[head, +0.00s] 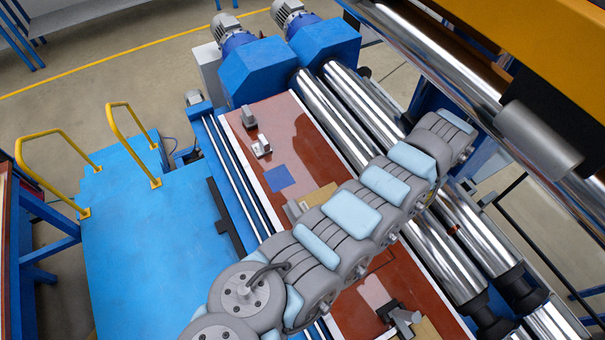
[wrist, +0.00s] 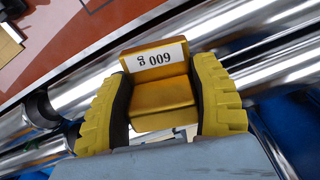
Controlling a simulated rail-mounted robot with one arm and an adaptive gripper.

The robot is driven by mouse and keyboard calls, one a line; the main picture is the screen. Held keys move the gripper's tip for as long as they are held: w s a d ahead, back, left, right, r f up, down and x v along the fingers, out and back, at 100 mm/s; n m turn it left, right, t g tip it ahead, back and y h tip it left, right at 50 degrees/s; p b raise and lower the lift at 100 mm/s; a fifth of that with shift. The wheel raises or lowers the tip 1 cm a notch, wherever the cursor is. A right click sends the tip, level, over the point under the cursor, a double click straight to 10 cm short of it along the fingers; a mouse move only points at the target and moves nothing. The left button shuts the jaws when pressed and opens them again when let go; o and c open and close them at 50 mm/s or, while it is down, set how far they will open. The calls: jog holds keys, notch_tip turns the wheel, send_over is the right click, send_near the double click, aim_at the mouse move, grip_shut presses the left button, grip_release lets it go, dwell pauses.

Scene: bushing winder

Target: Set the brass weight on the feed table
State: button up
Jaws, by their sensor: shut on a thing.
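A brass weight (wrist: 162,92) with a white label, upside down in the wrist view and reading 600 g, sits between the two yellow-padded fingers of my gripper (wrist: 163,100). The gripper is shut on it. Shiny rollers lie behind and below it in that view. The feed table (head: 290,128) is the red-brown surface with white edges in the head view; part of it also shows at upper left in the wrist view (wrist: 65,42). My arm crosses over the table in the head view, and I cannot make out gripper or weight there.
A blue square (head: 279,179) and small metal blocks (head: 262,147) are on the table's far part. A grey fixture (head: 402,318) stands near its front. Long shiny rollers (head: 345,105) run along its right side. Blue steps (head: 125,225) with yellow rails stand left.

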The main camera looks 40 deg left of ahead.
jog(key=s+a+f+n+p, duration=0.1)
jog(key=s+a+p, duration=0.1)
jog(key=s+a, duration=0.6)
jog(key=s+a+n+p, duration=0.15)
jog(key=s+a, duration=0.35)
jog(key=a, duration=0.7)
jog(key=s+a+f+p, duration=0.1)
jog(key=s+a+p, duration=0.1)
jog(key=s+a, duration=0.65)
jog(key=b, duration=1.7)
send_over(279, 178)
jog(key=s+d, duration=0.1)
jog(key=shift+d+f, duration=0.2)
jog(key=shift+f, duration=3.9)
jog(key=shift+w+a+f, duration=0.35)
jog(key=shift+w+f, duration=0.05)
jog(key=shift+w, duration=0.05)
jog(key=shift+a+f, duration=0.3)
jog(key=shift+f, duration=0.3)
jog(key=shift+f+b, duration=0.3)
jog(key=shift+f, duration=1.1)
